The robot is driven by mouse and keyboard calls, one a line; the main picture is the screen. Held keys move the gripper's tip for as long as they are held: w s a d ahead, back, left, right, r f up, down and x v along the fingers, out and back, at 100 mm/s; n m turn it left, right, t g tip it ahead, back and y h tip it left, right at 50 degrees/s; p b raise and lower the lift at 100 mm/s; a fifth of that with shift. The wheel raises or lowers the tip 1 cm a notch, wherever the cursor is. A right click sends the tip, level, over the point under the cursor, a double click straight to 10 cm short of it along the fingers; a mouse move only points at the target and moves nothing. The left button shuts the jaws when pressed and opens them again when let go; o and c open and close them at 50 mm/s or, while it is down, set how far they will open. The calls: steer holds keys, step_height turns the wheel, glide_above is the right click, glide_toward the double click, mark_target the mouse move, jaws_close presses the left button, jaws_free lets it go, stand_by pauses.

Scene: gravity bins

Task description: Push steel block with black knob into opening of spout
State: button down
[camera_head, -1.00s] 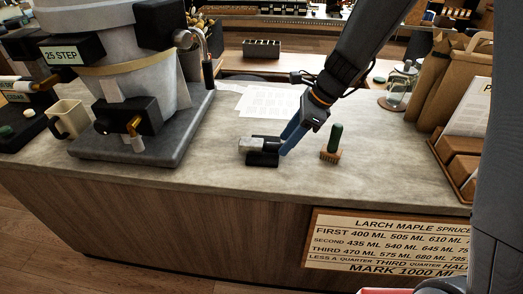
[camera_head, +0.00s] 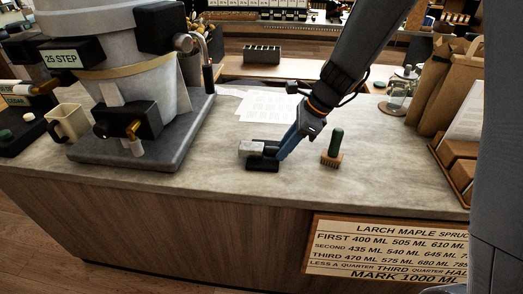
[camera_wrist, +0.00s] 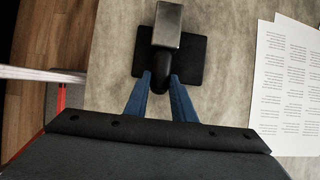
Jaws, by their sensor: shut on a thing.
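The steel block (camera_head: 250,148) with a black knob (camera_wrist: 153,80) lies on a black rest (camera_head: 263,164) on the counter. The block also shows at the top of the wrist view (camera_wrist: 167,27), with the knob toward me. My gripper (camera_head: 278,155) reaches down from the upper right, its blue fingers shut on the knob. In the wrist view, the two fingers (camera_wrist: 159,82) sit on either side of the knob. The spout (camera_head: 137,143) sticks out low at the front of the large grey machine (camera_head: 150,75) on the left. I cannot make out its opening.
A green-handled brush (camera_head: 334,146) stands just right of my gripper. Printed paper (camera_head: 262,106) lies behind. A cream mug (camera_head: 68,121) is at the left, and paper bags (camera_head: 450,80) stand at the right. The counter between block and machine is clear, except for the machine's grey base (camera_head: 180,140).

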mark_target(276, 148)
steer(key=shift+r+p, duration=1.95)
steer(key=shift+d, duration=0.1)
